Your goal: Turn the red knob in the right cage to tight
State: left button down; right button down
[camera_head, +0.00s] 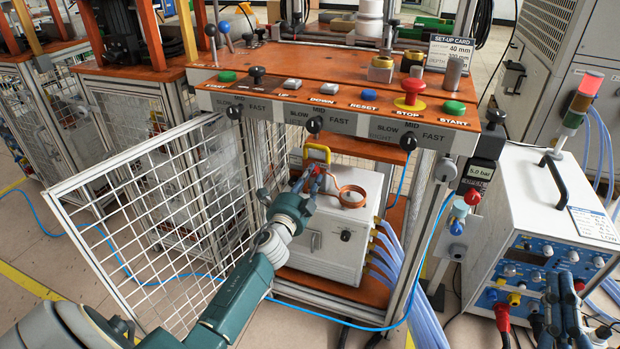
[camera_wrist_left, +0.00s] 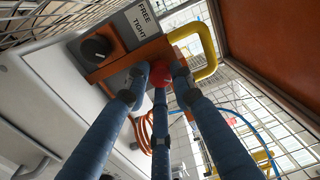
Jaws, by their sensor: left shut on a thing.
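The red knob (camera_wrist_left: 160,76) sits on an orange and grey block with a FREE / TIGHT label (camera_wrist_left: 143,20), in the left wrist view. My left gripper (camera_head: 312,180) reaches into the cage under the orange panel. Its three blue fingers (camera_wrist_left: 158,80) are closed around the red knob, which they partly hide. Which way the knob is turned cannot be read. A yellow handle (camera_head: 318,153) rises just behind; it also shows in the left wrist view (camera_wrist_left: 208,48). My right gripper (camera_head: 565,310) is at the lower right, in front of the white power unit; its finger state is unclear.
The mesh door (camera_head: 150,215) stands open to the left of my left arm. A copper coil (camera_head: 350,197) and a white box (camera_head: 330,235) are close to the gripper. The orange control panel (camera_head: 330,85) is above.

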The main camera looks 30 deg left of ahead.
pick_arm(q)
jog(key=shift+d, duration=0.1)
jog(key=c, duration=1.5)
grip_release()
jog(key=shift+s+f, duration=0.1)
jog(key=shift+s, duration=0.1)
jog(key=v, duration=1.1)
jog(key=shift+s+d, duration=0.1)
jog(key=shift+s, duration=0.15)
